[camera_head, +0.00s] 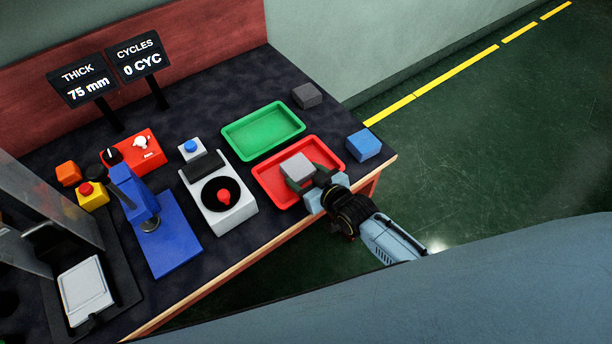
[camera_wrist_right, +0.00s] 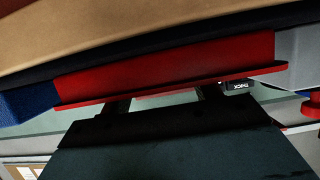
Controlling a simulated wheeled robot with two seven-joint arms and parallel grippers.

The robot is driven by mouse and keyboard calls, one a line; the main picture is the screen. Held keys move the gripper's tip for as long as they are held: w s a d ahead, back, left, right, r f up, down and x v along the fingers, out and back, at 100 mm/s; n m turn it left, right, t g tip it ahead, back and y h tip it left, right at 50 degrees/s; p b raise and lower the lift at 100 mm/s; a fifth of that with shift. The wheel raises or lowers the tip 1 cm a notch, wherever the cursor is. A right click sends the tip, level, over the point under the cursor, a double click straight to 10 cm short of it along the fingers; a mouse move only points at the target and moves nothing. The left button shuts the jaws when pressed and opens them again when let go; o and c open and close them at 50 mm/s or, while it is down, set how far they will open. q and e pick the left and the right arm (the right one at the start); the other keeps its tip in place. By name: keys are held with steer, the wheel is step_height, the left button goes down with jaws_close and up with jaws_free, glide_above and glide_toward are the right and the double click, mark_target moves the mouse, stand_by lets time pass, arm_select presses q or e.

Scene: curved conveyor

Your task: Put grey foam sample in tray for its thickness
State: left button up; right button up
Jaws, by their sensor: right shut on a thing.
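The grey foam sample (camera_head: 297,166) is a light grey block between the fingers of my right gripper (camera_head: 311,178), which is shut on it. It is over the red tray (camera_head: 270,184); I cannot tell whether it touches the tray floor. In the wrist view the red tray (camera_wrist_right: 165,68) spans the picture beyond the fingers, and the sample is mostly hidden. The green tray (camera_head: 235,144) is empty, behind the red one. The thickness display (camera_head: 85,80) reads 75 mm. My left gripper is not in view.
A blue block (camera_head: 364,145) lies right of the red tray and a dark grey block (camera_head: 307,95) right of the green tray. A white device with a black dial (camera_head: 238,216), a blue press (camera_head: 170,240) and a red control box (camera_head: 132,152) stand left. The cycles display (camera_head: 140,57) reads 0.

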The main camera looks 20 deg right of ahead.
steer(key=shift+f, duration=0.15)
steer(key=o, duration=1)
steer(key=shift+r, duration=0.25)
steer(key=p+v, duration=0.2)
steer(key=v, duration=1)
steer(key=shift+f, duration=0.1)
